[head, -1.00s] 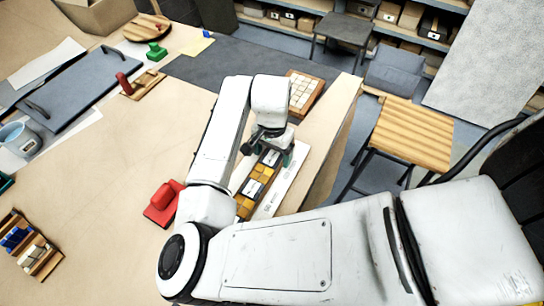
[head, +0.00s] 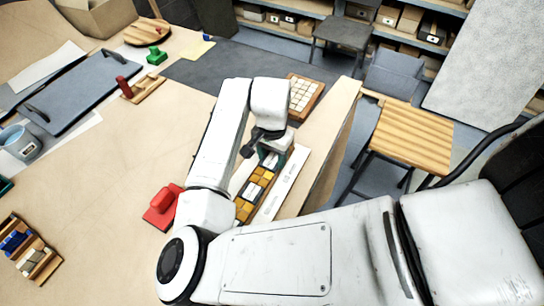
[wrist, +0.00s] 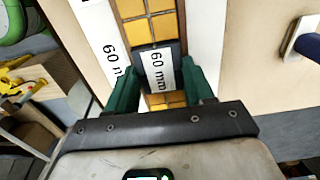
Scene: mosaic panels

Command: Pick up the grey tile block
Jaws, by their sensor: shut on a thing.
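The grey tile block (wrist: 146,60) is dark, with a white "60 mm" label on top. It lies between the two green fingers of my gripper (wrist: 161,78), which is shut on it. The block is in line with yellow tiles (wrist: 148,27) in a narrow wood-edged panel, and more yellow shows just below it. In the head view, my gripper (head: 271,158) is over the far end of the panel of yellow and dark tiles (head: 254,187). The fingers partly hide the block there. I cannot tell whether it is clear of the panel.
White printed strips (head: 281,184) flank the panel. A red block with a handle (head: 162,206) stands to its left. A wooden tray of pale tiles (head: 304,96) lies beyond my gripper. A wooden stool (head: 412,132) stands off the table's right edge.

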